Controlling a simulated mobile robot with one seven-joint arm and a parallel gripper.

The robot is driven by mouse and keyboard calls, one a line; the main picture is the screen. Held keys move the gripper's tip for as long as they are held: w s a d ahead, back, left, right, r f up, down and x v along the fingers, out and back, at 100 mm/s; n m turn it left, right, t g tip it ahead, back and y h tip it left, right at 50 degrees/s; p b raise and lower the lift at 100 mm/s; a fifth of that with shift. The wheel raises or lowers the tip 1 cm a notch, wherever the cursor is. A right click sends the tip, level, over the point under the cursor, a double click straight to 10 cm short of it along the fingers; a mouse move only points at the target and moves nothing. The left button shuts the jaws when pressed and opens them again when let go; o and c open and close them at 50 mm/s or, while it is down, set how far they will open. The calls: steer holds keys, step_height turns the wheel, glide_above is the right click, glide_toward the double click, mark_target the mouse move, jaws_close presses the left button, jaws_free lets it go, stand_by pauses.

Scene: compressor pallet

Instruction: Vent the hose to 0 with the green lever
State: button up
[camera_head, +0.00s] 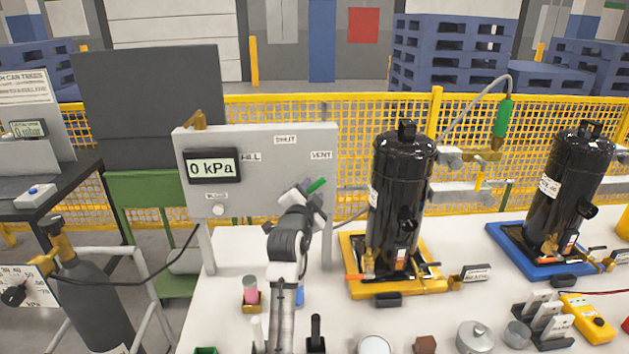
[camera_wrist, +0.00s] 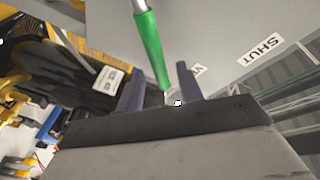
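The green lever (camera_head: 317,185) is on the grey panel (camera_head: 255,205) and points up and right, toward the VENT label (camera_head: 320,155). The panel's display (camera_head: 212,168) reads 0 kPa. My gripper (camera_head: 310,193) is right at the lever. In the wrist view my gripper (camera_wrist: 161,76) has its two dark fingers apart, with the end of the green lever (camera_wrist: 148,45) between them. Gaps show on both sides of the lever, so it is not clamped. The lever's pivot is mostly hidden behind my gripper in the head view.
A black compressor (camera_head: 398,195) on a yellow tray (camera_head: 362,290) stands right of the panel, and another compressor (camera_head: 570,190) on a blue tray (camera_head: 520,250) farther right. Small parts stand along the front of the white table. A yellow mesh fence (camera_head: 300,108) runs behind.

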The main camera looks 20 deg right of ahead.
mark_target(314, 188)
steer(key=shift+p+x, duration=0.35)
steer(key=shift+x, duration=1.25)
jaws_close()
